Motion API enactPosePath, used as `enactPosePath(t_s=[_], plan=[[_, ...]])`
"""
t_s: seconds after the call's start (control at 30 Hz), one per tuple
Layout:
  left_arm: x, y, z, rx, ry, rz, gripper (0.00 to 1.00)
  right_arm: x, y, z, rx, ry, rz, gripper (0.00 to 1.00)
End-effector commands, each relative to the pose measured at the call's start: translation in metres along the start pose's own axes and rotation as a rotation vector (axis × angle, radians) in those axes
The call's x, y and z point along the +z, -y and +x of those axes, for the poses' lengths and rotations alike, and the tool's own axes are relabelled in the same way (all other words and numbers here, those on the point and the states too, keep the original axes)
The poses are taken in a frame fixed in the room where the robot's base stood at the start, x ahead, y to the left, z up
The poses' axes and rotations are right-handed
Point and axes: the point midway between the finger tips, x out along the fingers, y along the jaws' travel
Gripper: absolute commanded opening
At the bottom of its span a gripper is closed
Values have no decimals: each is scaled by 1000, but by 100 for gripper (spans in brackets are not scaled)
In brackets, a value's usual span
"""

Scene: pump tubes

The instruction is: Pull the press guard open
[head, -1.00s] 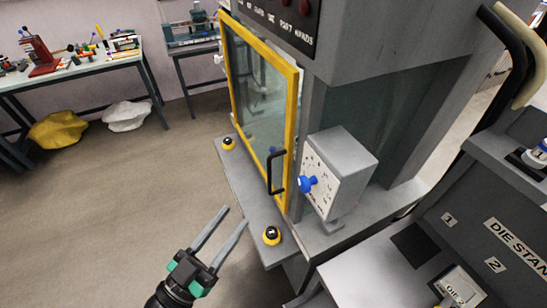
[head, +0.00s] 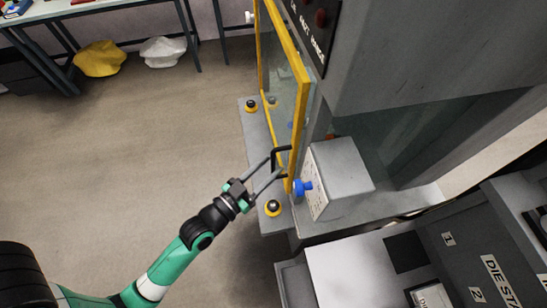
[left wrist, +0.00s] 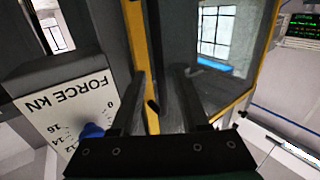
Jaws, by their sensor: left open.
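The press guard (head: 297,62) is a clear panel in a yellow frame on the front of the grey press. It shows nearly edge-on in the head view, and its yellow frame (left wrist: 137,45) crosses the left wrist view. A black bar handle (head: 273,157) stands out from the guard's lower near edge. My left gripper (head: 274,167) is open, with its two fingers at the handle. In the left wrist view the black handle (left wrist: 151,104) shows between the fingers; contact is not clear. My right gripper is out of view.
A grey box with a force dial (head: 340,178) and blue knob (head: 303,187) stands just right of the handle. The floor to the left is open. A dark die stand (head: 470,250) is at the lower right.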

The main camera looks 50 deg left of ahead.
Motion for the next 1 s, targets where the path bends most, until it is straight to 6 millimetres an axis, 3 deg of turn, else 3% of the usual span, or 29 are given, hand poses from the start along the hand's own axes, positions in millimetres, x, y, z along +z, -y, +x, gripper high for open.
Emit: enactPosePath(t_s=[0.17,0.43,0.7,1.0], plan=[[0,0,19,1,-1,0,45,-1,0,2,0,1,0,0],[1,0,21,0,1,0,45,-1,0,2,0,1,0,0],[1,0,20,0,0,0,0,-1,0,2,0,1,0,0],[1,0,20,0,0,0,0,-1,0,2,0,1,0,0]])
